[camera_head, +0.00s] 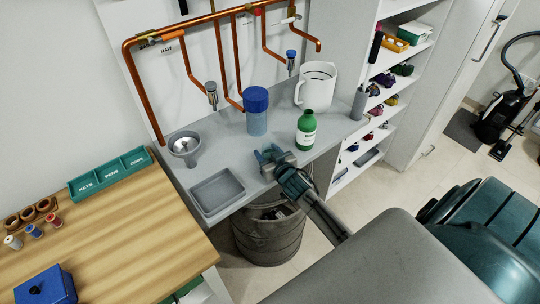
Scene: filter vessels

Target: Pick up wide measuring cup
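The wide measuring cup (314,92) is a white jug with a handle on its left side. It stands upright at the back right of the grey counter. My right gripper (265,152) is over the front edge of the counter, left of and nearer than the cup. Its two fingers look spread with nothing between them. It is apart from the cup, and the green bottle stands between them. My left gripper is not in view.
The green bottle (306,130), a blue-lidded container (257,112), a metal funnel (185,147), a grey tray (217,190) and a grey spray bottle (358,103) stand on the counter (233,158). Copper pipes (184,62) run along the wall behind. A dark bin (268,240) is below.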

